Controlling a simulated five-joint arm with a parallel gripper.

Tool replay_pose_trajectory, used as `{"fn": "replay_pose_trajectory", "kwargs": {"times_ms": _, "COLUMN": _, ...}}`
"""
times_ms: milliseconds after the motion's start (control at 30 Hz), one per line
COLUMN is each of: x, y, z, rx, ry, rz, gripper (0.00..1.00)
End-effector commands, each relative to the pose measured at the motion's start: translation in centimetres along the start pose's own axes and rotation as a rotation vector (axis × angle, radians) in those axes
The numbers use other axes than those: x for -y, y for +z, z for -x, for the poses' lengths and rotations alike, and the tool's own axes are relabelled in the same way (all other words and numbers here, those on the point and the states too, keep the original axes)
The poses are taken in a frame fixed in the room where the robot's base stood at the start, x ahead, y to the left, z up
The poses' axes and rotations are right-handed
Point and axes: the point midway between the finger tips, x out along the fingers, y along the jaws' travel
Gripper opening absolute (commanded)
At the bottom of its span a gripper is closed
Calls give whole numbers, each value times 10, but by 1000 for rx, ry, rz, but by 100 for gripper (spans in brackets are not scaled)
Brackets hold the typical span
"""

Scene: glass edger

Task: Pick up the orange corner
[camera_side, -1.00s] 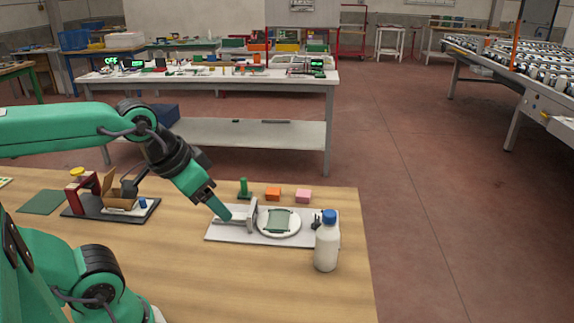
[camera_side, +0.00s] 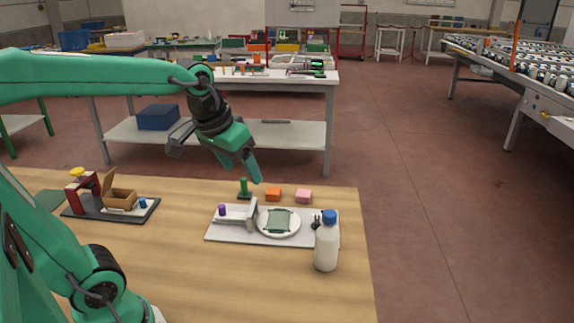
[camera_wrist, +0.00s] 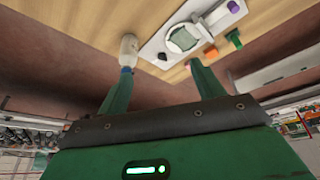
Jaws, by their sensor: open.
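The orange corner (camera_side: 272,194) is a small orange block on the wooden table, behind the grey fixture plate and between a green upright piece (camera_side: 244,188) and a pink block (camera_side: 304,196). It also shows in the wrist view (camera_wrist: 211,53), just beyond and right of my right-hand fingertip. My gripper (camera_side: 246,173) is open and empty. It hangs above the table near the green piece, left of the orange corner and apart from it.
The fixture plate (camera_side: 222,237) holds a round white pad with a greenish pane (camera_side: 279,221), a grey bracket and a purple piece (camera_side: 222,210). A white bottle with a blue cap (camera_side: 327,247) stands at the plate's right front. A dark stand with a cardboard box (camera_side: 119,198) is at left.

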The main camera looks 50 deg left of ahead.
Motion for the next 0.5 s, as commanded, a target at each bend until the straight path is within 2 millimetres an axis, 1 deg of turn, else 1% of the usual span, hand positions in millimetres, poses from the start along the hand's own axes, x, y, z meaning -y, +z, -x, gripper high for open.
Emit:
{"fn": "replay_pose_trajectory", "kwargs": {"times_ms": 33, "x": 3, "y": -11, "z": -4, "rx": 15, "ry": -6, "rz": 19, "gripper": 67}}
{"fn": "replay_pose_trajectory", "kwargs": {"times_ms": 100, "x": 7, "y": -24, "z": -9, "rx": 30, "ry": -12, "rz": 43, "gripper": 67}}
{"fn": "replay_pose_trajectory", "kwargs": {"times_ms": 267, "x": 17, "y": -53, "z": -23, "rx": 67, "ry": -26, "rz": 99, "gripper": 67}}
{"fn": "replay_pose_trajectory", "kwargs": {"times_ms": 500, "x": 36, "y": -94, "z": -52, "rx": 120, "ry": -48, "rz": 183, "gripper": 67}}
